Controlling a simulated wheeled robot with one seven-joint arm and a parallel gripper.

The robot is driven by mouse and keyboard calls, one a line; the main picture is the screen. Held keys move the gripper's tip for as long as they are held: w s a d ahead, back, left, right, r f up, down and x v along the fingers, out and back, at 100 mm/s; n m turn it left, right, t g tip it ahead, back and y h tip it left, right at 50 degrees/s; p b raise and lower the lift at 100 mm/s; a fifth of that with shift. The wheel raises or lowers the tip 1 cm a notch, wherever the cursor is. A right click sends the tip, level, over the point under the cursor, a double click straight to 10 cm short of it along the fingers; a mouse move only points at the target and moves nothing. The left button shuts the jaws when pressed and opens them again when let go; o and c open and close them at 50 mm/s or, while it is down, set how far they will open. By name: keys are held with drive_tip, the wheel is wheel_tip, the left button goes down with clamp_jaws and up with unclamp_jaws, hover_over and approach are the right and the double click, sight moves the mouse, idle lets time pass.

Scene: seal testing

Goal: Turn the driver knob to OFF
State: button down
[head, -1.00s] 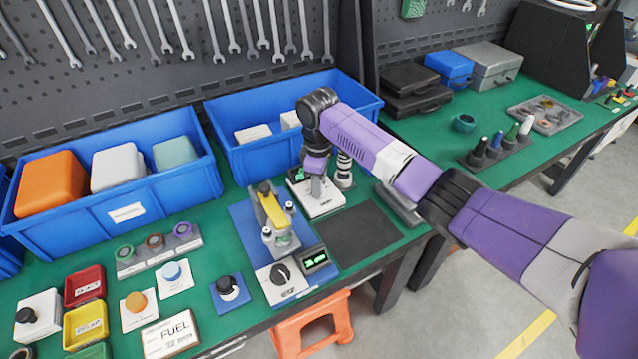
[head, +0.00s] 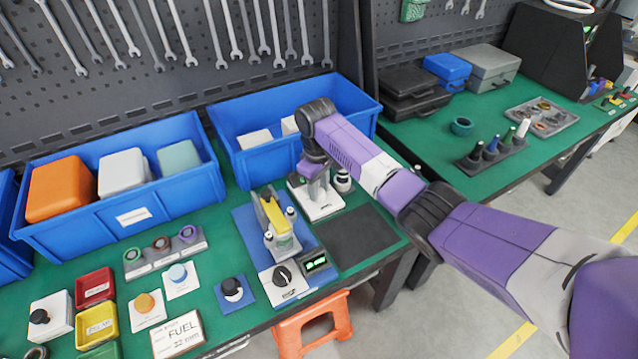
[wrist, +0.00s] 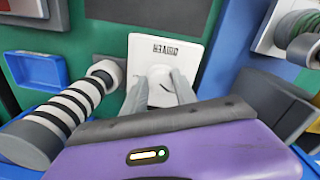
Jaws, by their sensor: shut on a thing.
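The driver box is a small white unit (head: 327,209) on the green bench, in front of the right blue bin. In the wrist view its white face (wrist: 195,50) carries a dark label that appears upside down. A pale round knob (wrist: 160,74) sits on that face, with a dark mark on it. My gripper (wrist: 161,88) has its two grey fingers on either side of the knob, closed on it. In the head view my gripper (head: 318,190) points down onto the box. The knob is hidden there, and its exact setting cannot be read.
A black-and-white striped cylinder (wrist: 70,110) stands close beside my gripper. A dark mat (head: 352,238) lies bare at right.

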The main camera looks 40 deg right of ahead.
drive_tip(key=shift+m+p, duration=0.7)
drive_tip(key=shift+m, duration=0.8)
drive_tip(key=shift+w, duration=0.1)
drive_tip(key=c, duration=1)
unclamp_jaws()
drive_tip(key=shift+r, duration=0.1)
drive_tip(key=shift+a+r+b, duration=0.15)
drive_tip(key=shift+r+b, duration=0.05)
drive_tip(key=shift+r, duration=1.7)
drive_tip(key=shift+a+r+b, duration=0.1)
drive_tip(key=shift+r+b, duration=0.05)
drive_tip(key=shift+r, duration=1.75)
